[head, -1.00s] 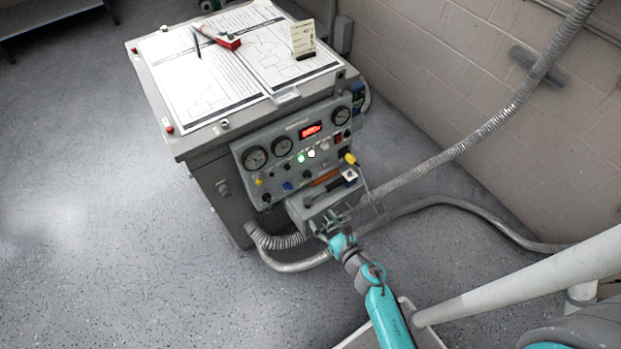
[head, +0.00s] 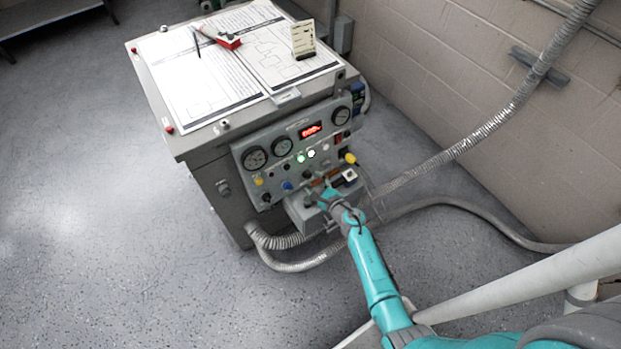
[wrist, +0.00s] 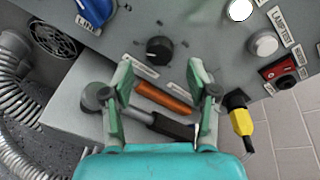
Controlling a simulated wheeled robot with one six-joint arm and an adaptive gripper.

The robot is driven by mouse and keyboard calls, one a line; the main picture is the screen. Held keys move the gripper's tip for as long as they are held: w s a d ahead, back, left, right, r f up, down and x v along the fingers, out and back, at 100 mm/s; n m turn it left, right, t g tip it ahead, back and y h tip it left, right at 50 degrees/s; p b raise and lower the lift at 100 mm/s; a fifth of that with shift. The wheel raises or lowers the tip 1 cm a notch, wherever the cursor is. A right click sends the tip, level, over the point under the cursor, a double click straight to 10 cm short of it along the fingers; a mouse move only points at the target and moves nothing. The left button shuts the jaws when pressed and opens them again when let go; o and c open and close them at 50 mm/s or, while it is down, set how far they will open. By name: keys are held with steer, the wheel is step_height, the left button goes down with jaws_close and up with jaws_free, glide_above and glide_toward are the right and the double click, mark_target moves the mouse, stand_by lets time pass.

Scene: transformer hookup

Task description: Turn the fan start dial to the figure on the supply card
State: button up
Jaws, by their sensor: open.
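A black dial (wrist: 160,50) with a small label plate under it is on the panel in the wrist view. I cannot read its label, so I cannot tell whether it is the fan start dial. My gripper (wrist: 160,82) is open, its fingertips just below and either side of the dial, not closed on it. In the head view my gripper (head: 323,194) is at the panel's lower edge and partly covers it. The supply card (head: 303,40) stands upright on the cabinet top; its figures are too small to read.
Below the dial, a shelf holds an orange-handled tool (wrist: 163,97) and a dark-handled tool (wrist: 172,126). A blue LINE knob (wrist: 95,12) is left; a yellow plug (wrist: 242,120) is right. Gauges (head: 255,158) and a red display (head: 311,130) are above. Flexible conduit (head: 300,266) runs below.

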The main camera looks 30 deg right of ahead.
mark_target(309, 177)
steer(key=shift+x, duration=1.85)
jaws_close()
